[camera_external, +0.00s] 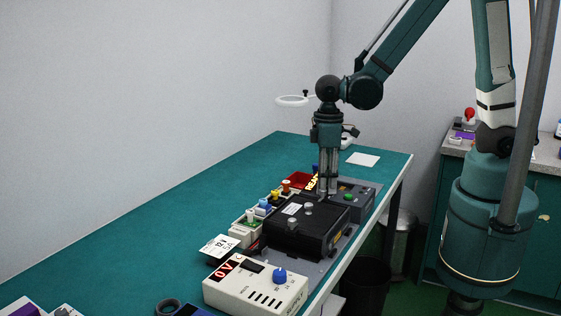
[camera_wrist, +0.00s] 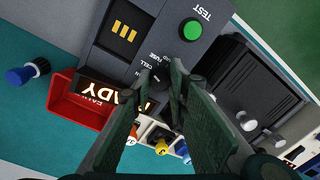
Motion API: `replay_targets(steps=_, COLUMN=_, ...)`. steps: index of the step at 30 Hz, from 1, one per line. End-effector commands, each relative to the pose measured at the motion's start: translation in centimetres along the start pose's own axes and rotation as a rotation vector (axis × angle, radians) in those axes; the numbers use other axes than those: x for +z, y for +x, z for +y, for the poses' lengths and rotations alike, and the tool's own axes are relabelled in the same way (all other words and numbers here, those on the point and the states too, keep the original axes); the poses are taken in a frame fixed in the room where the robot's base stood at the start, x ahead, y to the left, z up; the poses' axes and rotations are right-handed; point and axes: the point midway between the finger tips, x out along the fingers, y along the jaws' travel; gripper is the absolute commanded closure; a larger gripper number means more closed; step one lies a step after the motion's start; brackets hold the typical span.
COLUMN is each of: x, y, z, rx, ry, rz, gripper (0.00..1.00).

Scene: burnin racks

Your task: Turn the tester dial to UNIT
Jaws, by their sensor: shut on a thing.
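The tester (camera_wrist: 130,60) is a dark grey box with a green TEST button (camera_wrist: 192,29), a lit display (camera_wrist: 108,95) whose visible letters end in "ADY", and printed labels CELL and FUSE. Its black dial (camera_wrist: 160,88) sits between my fingers in the wrist view, beside those labels. My gripper (camera_wrist: 166,75) points down and is shut on the dial. The fingers hide part of the dial and some labels. I cannot read UNIT or tell the dial's setting. In the external view my gripper (camera_external: 328,192) is over the tester (camera_external: 364,196), at the far end of the equipment row.
A black box with knobs (camera_external: 295,226) stands nearer on the grey base. A white supply with a blue knob (camera_external: 255,287) is at the front. A red bin (camera_wrist: 62,100) and several coloured parts lie beside the tester.

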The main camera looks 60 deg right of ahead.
Motion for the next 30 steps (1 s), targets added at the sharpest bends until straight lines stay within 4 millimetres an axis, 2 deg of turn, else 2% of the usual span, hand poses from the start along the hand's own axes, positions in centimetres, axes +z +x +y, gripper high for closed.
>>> replay_targets(steps=30, x=0.15, y=0.07, z=-0.06, rx=0.0, ry=0.933, rz=0.043, gripper=0.95)
